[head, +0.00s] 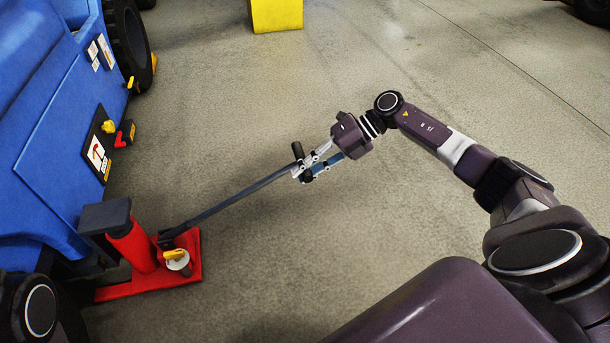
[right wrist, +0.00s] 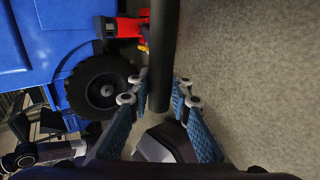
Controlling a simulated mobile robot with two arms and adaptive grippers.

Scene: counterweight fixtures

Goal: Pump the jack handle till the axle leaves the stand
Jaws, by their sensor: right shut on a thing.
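The red jack (head: 130,250) stands on the floor beside the blue vehicle (head: 50,130), with a dark block (head: 105,215) on top of its ram. Its long dark jack handle (head: 240,195) slopes up and right from a socket on the base. My right gripper (head: 308,166) is shut on the handle near its free end. In the right wrist view the handle (right wrist: 160,50) runs between the two blue-padded fingers, and the red jack (right wrist: 130,27) shows at the top. I cannot make out the axle or the stand. My left gripper is not in view.
A yellow block (head: 277,14) stands on the floor at the back. A large black tyre (head: 128,40) is at the vehicle's far end. A yellow-topped knob (head: 177,260) sits on the jack base. The concrete floor around the handle is clear.

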